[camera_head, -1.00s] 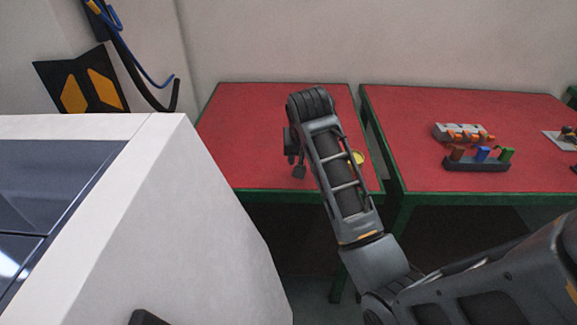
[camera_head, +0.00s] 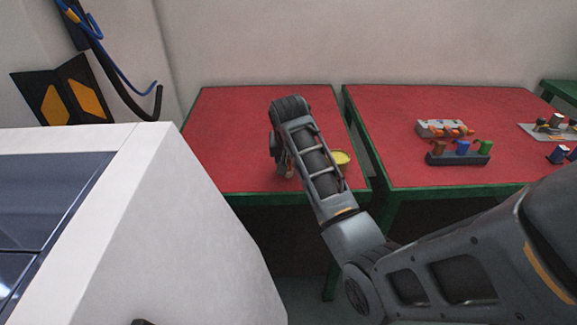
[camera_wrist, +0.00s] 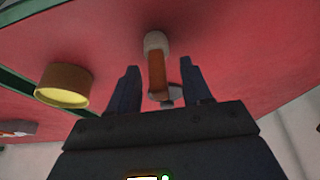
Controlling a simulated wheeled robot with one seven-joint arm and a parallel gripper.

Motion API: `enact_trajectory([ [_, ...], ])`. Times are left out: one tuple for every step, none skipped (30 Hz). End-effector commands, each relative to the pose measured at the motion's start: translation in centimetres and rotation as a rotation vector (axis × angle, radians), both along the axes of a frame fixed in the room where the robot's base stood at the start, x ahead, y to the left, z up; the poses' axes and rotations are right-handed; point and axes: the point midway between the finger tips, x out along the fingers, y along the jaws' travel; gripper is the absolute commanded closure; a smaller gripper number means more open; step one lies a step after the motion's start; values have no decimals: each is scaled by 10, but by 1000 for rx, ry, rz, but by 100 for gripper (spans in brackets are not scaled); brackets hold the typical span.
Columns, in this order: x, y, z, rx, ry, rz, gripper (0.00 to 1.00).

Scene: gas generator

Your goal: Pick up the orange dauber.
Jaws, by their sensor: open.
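The orange dauber (camera_wrist: 157,72) shows in the wrist view, with an orange-brown shaft and a pale rounded end. It lies between the two fingers of my gripper (camera_wrist: 160,82), with a gap on each side, and a small grey piece shows by its near end. My gripper is open and not closed on it. In the head view my gripper (camera_head: 283,165) is low over the left red table (camera_head: 235,125), mostly behind my arm. I cannot make out the dauber there.
A round yellow-topped container (camera_head: 341,161) stands right of my arm; it also shows in the wrist view (camera_wrist: 64,86). The right red table (camera_head: 400,108) holds a dark rack (camera_head: 458,159) with coloured pieces and a grey block (camera_head: 441,127). A large white machine (camera_head: 190,215) fills the lower left.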

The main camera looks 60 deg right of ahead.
Motion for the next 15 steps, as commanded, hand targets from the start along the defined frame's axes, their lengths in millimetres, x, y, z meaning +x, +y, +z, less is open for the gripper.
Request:
enact_trajectory([
  [0,0,-1,0,0,0,51],
  [0,-1,-1,-1,0,0,51],
  [0,-1,-1,-1,0,0,51],
  [0,-1,-1,-1,0,0,51],
  [0,0,-1,-1,0,0,51],
  [0,0,-1,-1,0,0,51],
  [0,0,-1,-1,0,0,52],
  [0,0,-1,-1,0,0,55],
  [0,0,-1,-1,0,0,59],
  [0,0,-1,-1,0,0,62],
  [0,0,-1,0,0,0,65],
  [0,0,-1,0,0,0,68],
  [0,0,-1,0,0,0,71],
  [0,0,-1,0,0,0,74],
  [0,0,-1,0,0,0,78],
])
